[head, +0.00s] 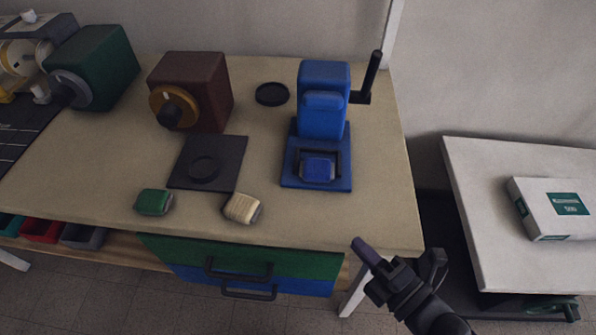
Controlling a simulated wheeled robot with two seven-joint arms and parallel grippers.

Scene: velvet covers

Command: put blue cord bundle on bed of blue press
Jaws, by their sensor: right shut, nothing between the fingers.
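The blue press (324,105) stands at the right part of the table, with a black lever on its right side. The blue cord bundle (318,168) is a small rounded block lying on the flat bed (342,184) of the press, inside a dark frame. My right gripper (362,247) is in front of the table's right front edge, below and to the right of the press in the picture. It is shut and empty, apart from the bundle and the press. My left gripper is out of view.
A green bundle (153,202) and a cream bundle (242,208) lie near the table's front edge. A dark square plate (227,168), a black round dish (272,94), a brown machine (209,84) and a green machine (103,62) stand behind. A white side table (472,190) is at right.

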